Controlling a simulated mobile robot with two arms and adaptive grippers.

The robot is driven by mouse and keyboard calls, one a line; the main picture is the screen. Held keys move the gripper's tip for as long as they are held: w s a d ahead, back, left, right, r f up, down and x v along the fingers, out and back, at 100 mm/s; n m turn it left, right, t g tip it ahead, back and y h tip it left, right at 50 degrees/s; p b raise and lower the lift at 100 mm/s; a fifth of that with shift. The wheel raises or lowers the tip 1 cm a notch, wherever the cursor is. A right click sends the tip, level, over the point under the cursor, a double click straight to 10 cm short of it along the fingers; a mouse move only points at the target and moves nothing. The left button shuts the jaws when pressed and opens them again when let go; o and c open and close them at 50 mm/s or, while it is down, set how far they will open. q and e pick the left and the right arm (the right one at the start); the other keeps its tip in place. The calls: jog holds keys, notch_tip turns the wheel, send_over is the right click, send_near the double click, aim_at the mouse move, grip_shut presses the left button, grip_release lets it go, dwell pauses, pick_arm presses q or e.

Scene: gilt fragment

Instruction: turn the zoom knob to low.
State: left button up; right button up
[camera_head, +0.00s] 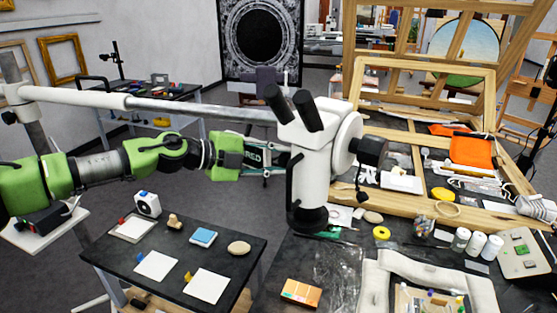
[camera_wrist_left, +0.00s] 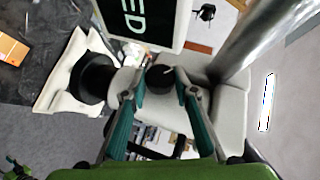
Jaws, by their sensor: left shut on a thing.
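The white stereo microscope (camera_head: 325,150) with two black eyepieces hangs on a boom arm in the middle of the head view. My left gripper (camera_head: 282,160) reaches its left side from the left. In the left wrist view, the black zoom knob (camera_wrist_left: 160,77) sits on the microscope's pale side (camera_wrist_left: 199,70), with a small light mark on its face. The teal fingers of my left gripper (camera_wrist_left: 164,93) stand on either side of the knob and are shut on it. My right gripper is in neither view.
The metal boom (camera_head: 205,108) crosses just above my left arm. A dark panel (camera_wrist_left: 140,18) with letters is close by in the left wrist view. A small dark table (camera_head: 185,290) with cards and blocks stands below. A wooden frame (camera_head: 425,205) and tools fill the right bench.

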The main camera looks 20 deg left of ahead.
pick_arm(q)
jog(key=shift+w+d+r+n+g+y, duration=0.15)
jog(key=shift+n+g+y, duration=0.35)
jog(key=shift+g, duration=0.55)
jog(key=shift+w+a+r+n+g+y, duration=0.1)
jog(key=shift+n+g+y, duration=0.2)
jog(key=shift+g+y, duration=0.6)
jog(key=shift+w+d+r+n+g+y, duration=0.15)
jog(key=shift+n+g+y, duration=0.2)
jog(key=shift+g, duration=0.9)
jog(key=shift+s, duration=0.1)
jog(key=o, duration=1.1)
jog(key=v, duration=1.2)
jog(key=shift+r, duration=0.1)
